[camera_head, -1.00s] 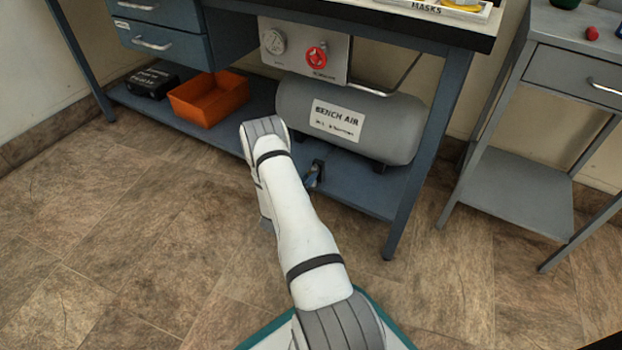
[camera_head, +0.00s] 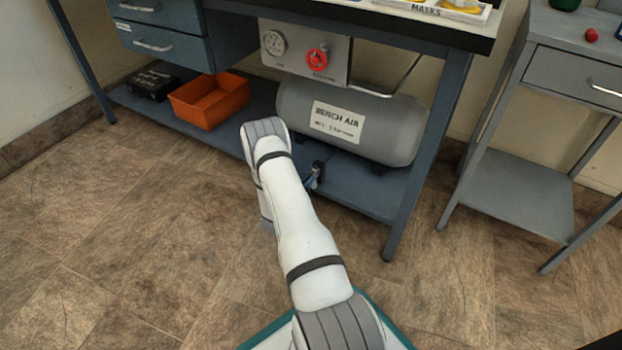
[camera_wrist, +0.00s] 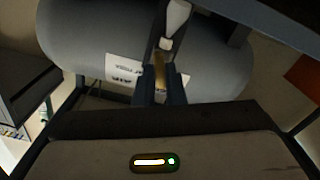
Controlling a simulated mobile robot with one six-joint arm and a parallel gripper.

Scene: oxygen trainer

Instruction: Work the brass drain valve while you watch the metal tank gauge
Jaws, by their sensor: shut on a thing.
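The grey metal tank (camera_head: 385,125), labelled BENCH AIR, lies on the bench's lower shelf. It also fills the top of the wrist view (camera_wrist: 80,40). The round, pale-faced tank gauge (camera_head: 273,42) sits on the grey panel above the tank's left end. Its needle is too small to read. My gripper (camera_wrist: 160,84) is under the tank, its dark fingers shut on the brass drain valve (camera_wrist: 160,68). In the head view my white arm covers most of the gripper, and I cannot make out the valve there.
A red knob (camera_head: 317,58) is on the panel beside the gauge. An orange bin (camera_head: 208,101) and a black case (camera_head: 152,82) stand on the shelf to the left. A bench leg (camera_head: 430,150) rises right of the tank. The floor in front is clear.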

